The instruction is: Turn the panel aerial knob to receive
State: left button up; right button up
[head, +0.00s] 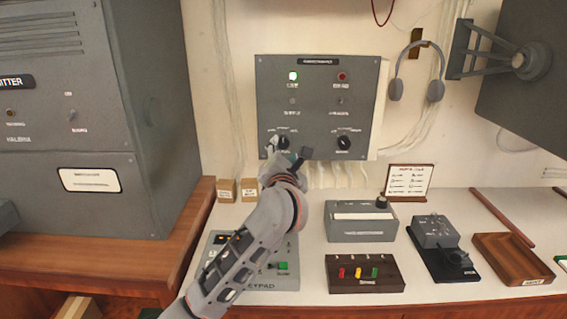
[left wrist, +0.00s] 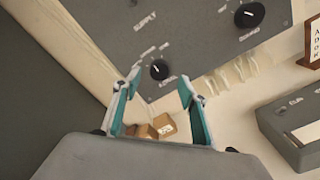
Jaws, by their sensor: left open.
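The grey wall panel (head: 318,105) has a green lamp, a dark red lamp and two black knobs along its lower edge. The lower left knob (head: 283,142) is partly hidden behind my left gripper (head: 289,154) in the head view. In the left wrist view the same knob (left wrist: 159,70) shows just beyond and between the open, empty fingertips of my left gripper (left wrist: 160,83). I cannot tell whether they touch it. The lower right knob (head: 344,143) stands clear; it also shows in the wrist view (left wrist: 249,15). The knob labels are too blurred to read surely. My right gripper is not seen.
Below the panel, a white desk holds small cardboard boxes (head: 249,189), a grey box with a black knob (head: 361,222), a keypad unit (head: 275,284) and a wooden button box (head: 365,273). Headphones (head: 417,72) hang to the right. A tall grey cabinet (head: 160,110) stands left.

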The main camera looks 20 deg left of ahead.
pick_arm(q)
jog(key=v, duration=0.7)
jog(key=shift+s, duration=0.35)
jog(key=shift+d, duration=0.1)
